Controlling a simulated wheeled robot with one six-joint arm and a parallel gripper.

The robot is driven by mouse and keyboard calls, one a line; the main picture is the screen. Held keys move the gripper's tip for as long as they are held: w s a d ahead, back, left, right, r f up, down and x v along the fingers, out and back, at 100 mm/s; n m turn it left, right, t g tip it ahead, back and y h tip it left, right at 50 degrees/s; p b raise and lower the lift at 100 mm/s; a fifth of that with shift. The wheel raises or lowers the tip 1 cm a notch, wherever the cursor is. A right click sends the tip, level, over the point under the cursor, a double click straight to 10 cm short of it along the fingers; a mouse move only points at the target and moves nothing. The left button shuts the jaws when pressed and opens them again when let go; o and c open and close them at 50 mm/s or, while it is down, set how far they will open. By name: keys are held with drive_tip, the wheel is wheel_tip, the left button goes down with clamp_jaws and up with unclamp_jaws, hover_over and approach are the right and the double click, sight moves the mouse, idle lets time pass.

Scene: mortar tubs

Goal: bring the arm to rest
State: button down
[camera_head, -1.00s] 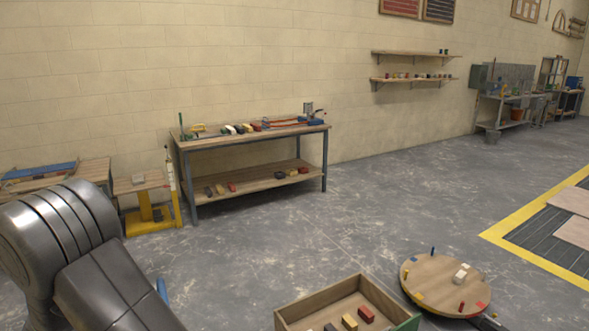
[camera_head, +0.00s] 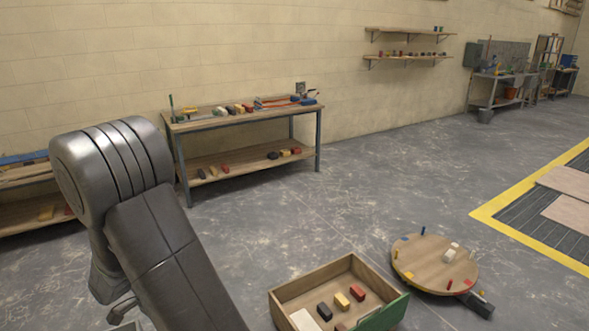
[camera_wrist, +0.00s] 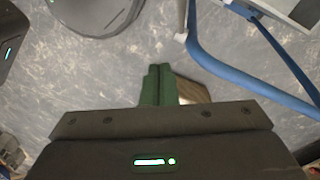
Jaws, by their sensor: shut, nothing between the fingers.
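My gripper (camera_wrist: 158,72) shows in the wrist view, with its two green fingers side by side and shut, nothing between them. It points out over grey, scuffed floor. In the head view a thick grey link of my arm fills the lower left, bent at a rounded joint. My gripper cannot be made out in that view.
An open wooden box (camera_head: 296,288) with several blocks stands at bottom centre. A round wooden board (camera_head: 425,270) with small pegs is right of it. A workbench (camera_head: 245,120) stands at the wall. Blue tubing (camera_wrist: 230,72) is close right of my gripper. Middle floor is clear.

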drive_tip(key=w+d+f+g+y+b, duration=0.1)
drive_tip(key=w+d+g+y+b, duration=0.1)
drive_tip(key=w+d+y+b, duration=0.1)
drive_tip(key=shift+w+d+f+g+y+b, duration=0.2)
drive_tip(key=shift+d+f+g+y+b, duration=0.3)
drive_tip(key=shift+d+b, duration=0.6)
drive_tip(key=shift+d+r, duration=0.1)
drive_tip(key=shift+d, duration=0.1)
drive_tip(key=shift+d, duration=0.1)
